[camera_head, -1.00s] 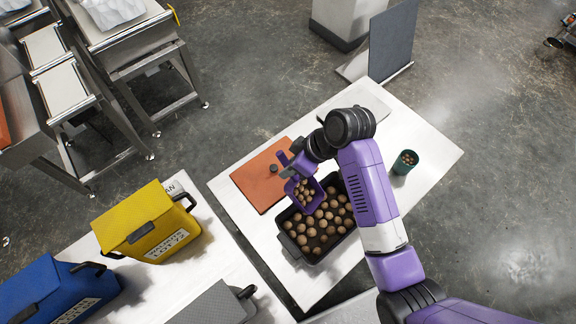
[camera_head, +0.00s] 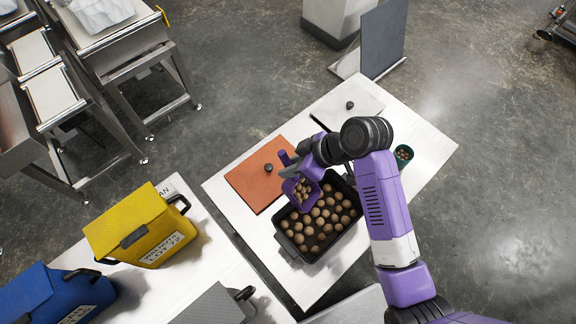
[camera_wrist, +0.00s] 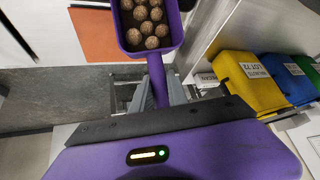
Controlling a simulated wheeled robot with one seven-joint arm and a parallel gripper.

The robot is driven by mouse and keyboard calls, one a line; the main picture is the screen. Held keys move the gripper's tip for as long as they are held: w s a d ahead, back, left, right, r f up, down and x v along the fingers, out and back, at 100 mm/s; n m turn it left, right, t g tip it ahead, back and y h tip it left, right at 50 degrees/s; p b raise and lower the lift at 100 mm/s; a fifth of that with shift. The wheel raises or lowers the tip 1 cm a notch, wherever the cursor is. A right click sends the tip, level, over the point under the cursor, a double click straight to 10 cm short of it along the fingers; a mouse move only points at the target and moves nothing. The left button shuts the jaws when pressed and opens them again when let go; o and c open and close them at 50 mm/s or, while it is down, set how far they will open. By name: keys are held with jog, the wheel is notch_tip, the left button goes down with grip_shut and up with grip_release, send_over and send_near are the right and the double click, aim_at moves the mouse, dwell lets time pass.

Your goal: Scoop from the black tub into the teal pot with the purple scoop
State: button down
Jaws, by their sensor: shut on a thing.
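My gripper (camera_wrist: 158,92) is shut on the handle of the purple scoop (camera_wrist: 156,72). In the head view the scoop (camera_head: 290,186) is over the back left corner of the black tub (camera_head: 288,250), and it holds several brown balls. Whether the scoop touches the tub is unclear. The tub stands on the white table and holds many more brown balls. The teal pot (camera_head: 404,165) stands toward the table's right side, behind my arm, with brown balls in it. My arm partly hides the tub's right side and reaches close to the pot.
An orange board (camera_head: 252,184) with a dark knob lies left of the tub, and a pale board (camera_head: 362,98) with a knob lies at the back. Yellow (camera_head: 130,215) and blue (camera_head: 45,290) boxes stand on the left table. The table's right corner is clear.

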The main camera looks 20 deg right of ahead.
jog(key=shift+s+d+r+t+y+b, duration=0.4)
jog(key=shift+s+t+b, duration=0.15)
jog(key=shift+s+b, duration=0.15)
jog(key=shift+s+d+r+t+y+b, duration=0.3)
jog(key=shift+s+d+r+t+b, duration=0.1)
jog(key=shift+s+t+b, duration=0.3)
jog(key=shift+s+d+r+n+t+y+b, duration=0.3)
jog(key=shift+s+d+t+y+b, duration=0.35)
jog(key=shift+b, duration=0.55)
jog(key=shift+s+d+r+t+y+b, duration=0.1)
jog(key=shift+s+d+t+y+b, duration=0.15)
jog(key=shift+s+b, duration=0.5)
jog(key=shift+s+d+r+t+y+b, duration=0.15)
jog(key=shift+s+t+b, duration=0.15)
jog(key=shift+b, duration=0.75)
jog(key=shift+r, duration=0.15)
jog(key=shift+r+p, duration=1.65)
jog(key=shift+r, duration=0.25)
